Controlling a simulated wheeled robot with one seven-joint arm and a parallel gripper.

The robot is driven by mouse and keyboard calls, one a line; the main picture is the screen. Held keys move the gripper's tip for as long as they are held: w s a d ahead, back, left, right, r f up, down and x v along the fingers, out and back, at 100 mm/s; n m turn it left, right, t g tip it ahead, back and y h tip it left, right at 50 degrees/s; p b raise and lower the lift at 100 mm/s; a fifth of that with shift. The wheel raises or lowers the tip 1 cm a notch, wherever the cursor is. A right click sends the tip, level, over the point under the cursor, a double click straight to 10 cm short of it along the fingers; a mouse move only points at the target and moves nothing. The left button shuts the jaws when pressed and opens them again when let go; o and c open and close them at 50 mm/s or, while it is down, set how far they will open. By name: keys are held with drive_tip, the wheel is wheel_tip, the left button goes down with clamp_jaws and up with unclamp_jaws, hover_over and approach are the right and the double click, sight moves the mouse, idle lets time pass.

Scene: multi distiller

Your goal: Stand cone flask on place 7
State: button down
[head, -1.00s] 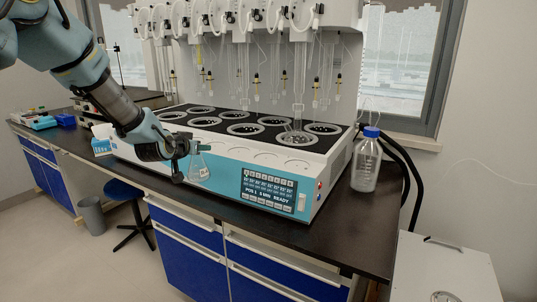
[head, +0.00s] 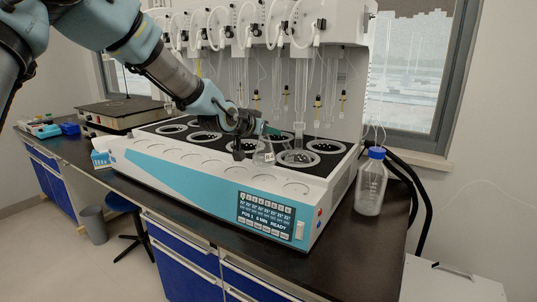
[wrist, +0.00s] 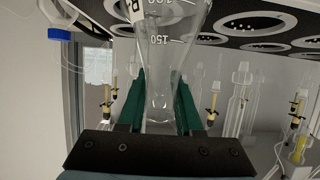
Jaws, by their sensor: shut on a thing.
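The cone flask (head: 264,154) is clear glass with white graduation marks. My gripper (head: 251,143) is shut on its neck and holds it over the distiller's black top, beside the front-right round place (head: 297,158). In the wrist view the flask (wrist: 172,42) shows large, its neck between the green fingers of my gripper (wrist: 158,92). The distiller (head: 205,183) is white and teal, with round places in two rows and a lit display. Whether the flask's base touches the top is hard to tell. I cannot read which place is 7.
Glass tubes and yellow-tipped fittings (head: 317,108) hang above the places, close behind my gripper. A blue-capped bottle (head: 370,188) with tubing stands right of the distiller. A dark hotplate-like box (head: 122,112) stands at the left. The bench front (head: 330,262) is clear.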

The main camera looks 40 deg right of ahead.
sight(269, 148)
drive_tip(key=shift+f+p, duration=0.65)
drive_tip(key=shift+f, duration=2.15)
drive_tip(key=shift+f, duration=0.1)
drive_tip(key=c, duration=0.6)
unclamp_jaws()
drive_tip(key=b+v, duration=0.2)
drive_tip(key=v, duration=1)
drive_tip(key=shift+b, duration=0.35)
